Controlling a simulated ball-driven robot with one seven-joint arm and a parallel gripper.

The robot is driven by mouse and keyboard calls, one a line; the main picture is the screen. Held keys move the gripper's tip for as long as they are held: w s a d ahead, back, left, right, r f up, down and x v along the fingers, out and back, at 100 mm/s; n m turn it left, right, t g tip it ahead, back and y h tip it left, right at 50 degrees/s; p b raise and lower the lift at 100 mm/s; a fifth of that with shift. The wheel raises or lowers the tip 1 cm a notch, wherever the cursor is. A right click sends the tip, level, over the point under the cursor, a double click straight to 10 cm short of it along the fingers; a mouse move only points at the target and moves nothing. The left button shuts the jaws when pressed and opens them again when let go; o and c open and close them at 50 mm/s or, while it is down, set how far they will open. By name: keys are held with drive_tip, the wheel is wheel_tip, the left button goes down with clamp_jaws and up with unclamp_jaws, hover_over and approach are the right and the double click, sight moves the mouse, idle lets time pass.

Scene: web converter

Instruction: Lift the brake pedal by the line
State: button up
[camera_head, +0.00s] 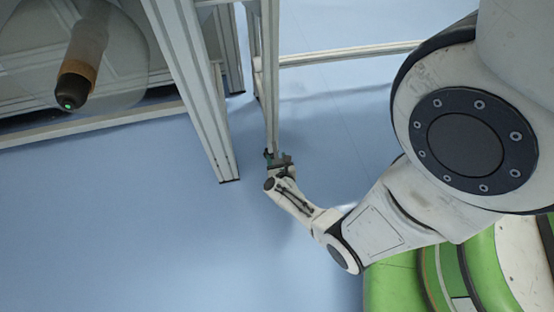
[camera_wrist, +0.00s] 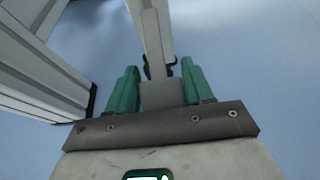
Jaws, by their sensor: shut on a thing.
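My gripper (camera_head: 278,156) is low down at the foot of a slim metal post (camera_head: 270,80) of the machine frame. In the wrist view its two green fingers (camera_wrist: 160,68) stand on either side of a grey flat piece (camera_wrist: 163,95), which appears to be the brake pedal. The fingers are shut on this piece. The narrow post rises just beyond it. In the head view the pedal is too small and covered by my gripper to make out. I cannot tell whether it is raised.
A thick aluminium frame leg (camera_head: 197,90) stands close to the left of my gripper, and it also shows in the wrist view (camera_wrist: 45,80). A roll shaft with an orange-brown band (camera_head: 80,68) is at upper left. A horizontal rail (camera_head: 350,52) runs right. The blue floor in front is clear.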

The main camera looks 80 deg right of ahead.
clamp_jaws()
